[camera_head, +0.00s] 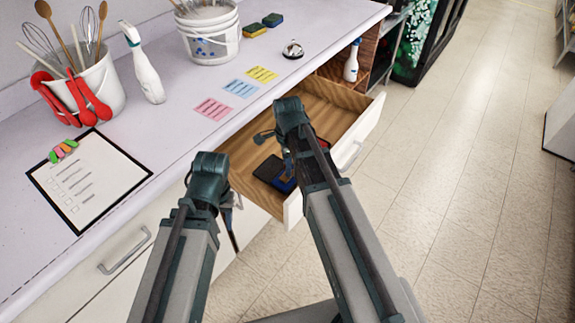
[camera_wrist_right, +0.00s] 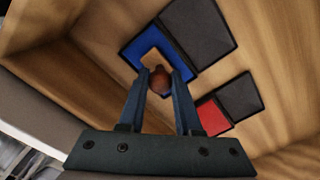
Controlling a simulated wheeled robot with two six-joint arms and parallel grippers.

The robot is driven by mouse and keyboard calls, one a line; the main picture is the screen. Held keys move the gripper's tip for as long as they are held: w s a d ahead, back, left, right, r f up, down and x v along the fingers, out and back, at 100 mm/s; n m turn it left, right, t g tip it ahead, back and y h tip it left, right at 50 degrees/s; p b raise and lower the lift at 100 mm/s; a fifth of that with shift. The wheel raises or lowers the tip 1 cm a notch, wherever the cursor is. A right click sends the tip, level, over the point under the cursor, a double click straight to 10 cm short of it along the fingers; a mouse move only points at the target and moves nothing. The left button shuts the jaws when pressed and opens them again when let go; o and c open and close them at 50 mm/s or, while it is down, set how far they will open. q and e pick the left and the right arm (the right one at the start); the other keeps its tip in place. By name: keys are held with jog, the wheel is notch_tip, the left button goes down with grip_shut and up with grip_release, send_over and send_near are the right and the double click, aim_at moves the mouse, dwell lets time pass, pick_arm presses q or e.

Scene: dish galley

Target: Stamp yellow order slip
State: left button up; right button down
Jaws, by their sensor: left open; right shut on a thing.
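The yellow order slip (camera_head: 262,74) lies flat on the counter, furthest right in a row with a blue slip (camera_head: 240,88) and a pink slip (camera_head: 213,109). My right gripper (camera_wrist_right: 158,80) reaches down into the open drawer, shut on the knob of a stamp with a reddish-brown handle (camera_wrist_right: 160,82) and a wooden block. The block is over the blue ink pad (camera_wrist_right: 174,43); I cannot tell if they touch. A red ink pad (camera_wrist_right: 212,117) lies beside it, its dark lid open. My left gripper (camera_head: 233,222) hangs open and empty outside the drawer's near side.
The wooden drawer (camera_head: 352,103) stands pulled out from the counter. A bell (camera_head: 292,50), sponges (camera_head: 263,26), a white bucket (camera_head: 211,45), a spray bottle (camera_head: 146,72), a utensil crock (camera_head: 98,88) and a clipboard (camera_head: 112,165) are on the counter.

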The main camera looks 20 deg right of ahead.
dwell(0.6)
notch_tip(320, 180, up, 7)
jog(key=p, duration=0.7)
